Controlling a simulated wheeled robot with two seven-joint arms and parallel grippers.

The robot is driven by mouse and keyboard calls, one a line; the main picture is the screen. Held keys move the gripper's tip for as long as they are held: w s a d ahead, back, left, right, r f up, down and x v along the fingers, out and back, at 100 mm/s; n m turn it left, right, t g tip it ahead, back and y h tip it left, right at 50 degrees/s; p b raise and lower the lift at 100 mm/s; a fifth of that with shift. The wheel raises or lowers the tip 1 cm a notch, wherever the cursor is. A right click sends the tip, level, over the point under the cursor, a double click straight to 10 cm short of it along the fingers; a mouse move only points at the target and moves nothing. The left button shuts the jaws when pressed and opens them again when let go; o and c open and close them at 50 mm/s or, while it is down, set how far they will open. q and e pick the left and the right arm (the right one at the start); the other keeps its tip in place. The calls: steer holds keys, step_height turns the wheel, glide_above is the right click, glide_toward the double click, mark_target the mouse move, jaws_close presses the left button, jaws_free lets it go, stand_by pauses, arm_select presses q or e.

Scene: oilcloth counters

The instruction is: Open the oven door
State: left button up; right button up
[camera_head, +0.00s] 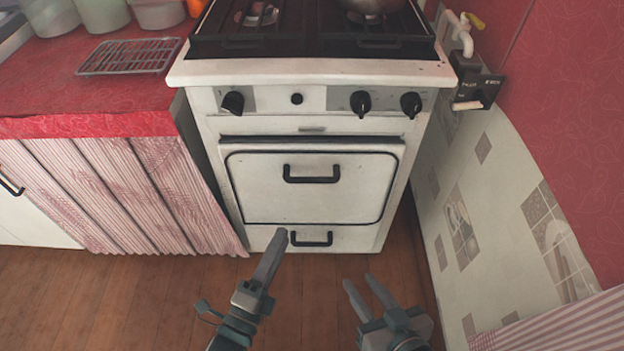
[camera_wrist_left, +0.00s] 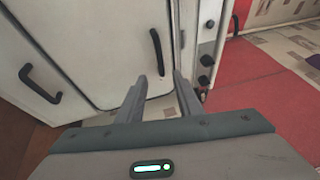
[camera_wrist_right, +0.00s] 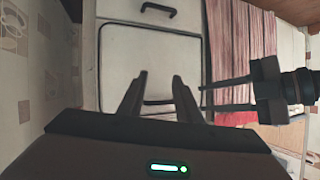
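The oven (camera_head: 228,198) is white, and its door (camera_head: 262,190) is closed flat against the front. The black door handle (camera_head: 311,179) is a horizontal bar; it also shows in the left wrist view (camera_wrist_left: 156,52), beyond the fingers. My left gripper (camera_head: 279,240) is open and empty, low in front of the oven and apart from the handle. Its two spread fingers also show in the right wrist view (camera_wrist_right: 206,96). My right gripper (camera_head: 361,281) is open and empty, lower and to the right, clear of the oven. The door panel (camera_wrist_right: 150,62) lies beyond its fingers.
A lower drawer with a black handle (camera_head: 311,243) sits under the door. Knobs (camera_head: 360,103) line the panel above. A red counter (camera_head: 90,95) with a striped curtain (camera_head: 110,190) stands left; a tiled wall (camera_head: 500,205) stands close on the right. The wooden floor (camera_head: 130,295) is clear.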

mark_target(310, 177)
arm_select(q)
steer(key=shift+w+d, duration=0.1)
